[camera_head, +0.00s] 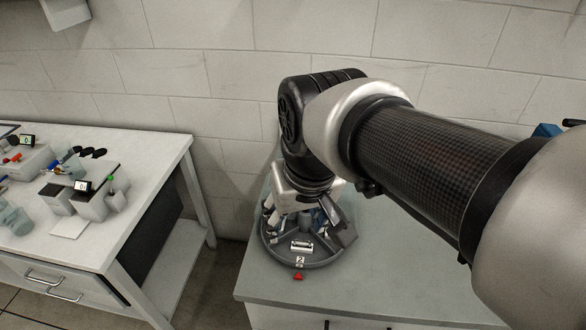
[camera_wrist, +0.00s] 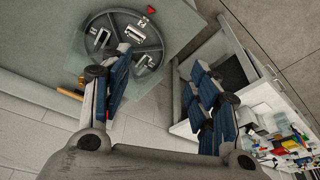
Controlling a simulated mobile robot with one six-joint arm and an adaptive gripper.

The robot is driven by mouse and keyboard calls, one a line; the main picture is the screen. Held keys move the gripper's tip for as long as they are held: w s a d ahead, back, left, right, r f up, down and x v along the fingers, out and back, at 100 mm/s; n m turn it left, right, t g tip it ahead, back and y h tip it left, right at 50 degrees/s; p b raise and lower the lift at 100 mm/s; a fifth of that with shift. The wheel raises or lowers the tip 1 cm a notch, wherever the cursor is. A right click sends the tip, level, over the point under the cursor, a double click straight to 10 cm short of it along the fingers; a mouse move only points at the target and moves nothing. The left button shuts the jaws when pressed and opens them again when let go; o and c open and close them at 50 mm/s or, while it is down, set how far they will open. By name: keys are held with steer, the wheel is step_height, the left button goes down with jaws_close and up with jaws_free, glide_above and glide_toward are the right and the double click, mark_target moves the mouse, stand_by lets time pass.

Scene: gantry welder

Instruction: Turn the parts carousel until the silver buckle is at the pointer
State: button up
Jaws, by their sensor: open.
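The parts carousel (camera_head: 268,252) is a round grey tray with divided compartments on the bench; it also shows in the wrist view (camera_wrist: 93,22). The red pointer (camera_head: 298,276) sits at its front rim, beside a label reading 2. A silver rectangular part (camera_head: 301,246) lies in the compartment at the pointer. The wrist view shows this part (camera_wrist: 135,33), a bracket-like silver part (camera_wrist: 101,38) and another small metal part (camera_wrist: 146,61). I cannot tell surely which is the buckle. My gripper (camera_head: 308,219) is open over the carousel, its blue-padded fingers (camera_wrist: 160,62) wide apart and empty.
A white side table (camera_head: 130,147) with small devices and cups stands to the left, across a gap. The bench top (camera_head: 375,270) right of the carousel is clear. A block wall is behind. An orange-yellow piece (camera_wrist: 70,93) lies near the carousel in the wrist view.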

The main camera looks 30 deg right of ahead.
steer(key=w+d+r+m+g+p, duration=0.1)
steer(key=w+d+r+p, duration=0.15)
steer(key=w, duration=0.25)
steer(key=w+d+r+m+g+p, duration=0.1)
steer(key=w+d+m+p, duration=0.15)
steer(key=w, duration=0.25)
steer(key=m+g+p, duration=0.1)
steer(key=p, duration=0.1)
glide_above(306, 216)
steer(key=w+d, duration=0.1)
steer(key=w, duration=0.1)
step_height(306, 216, down, 4)
step_height(306, 216, down, 17)
steer(key=b, duration=0.4)
steer(key=shift+s+f, duration=0.1)
steer(key=shift+c, duration=0.2)
jaws_close()
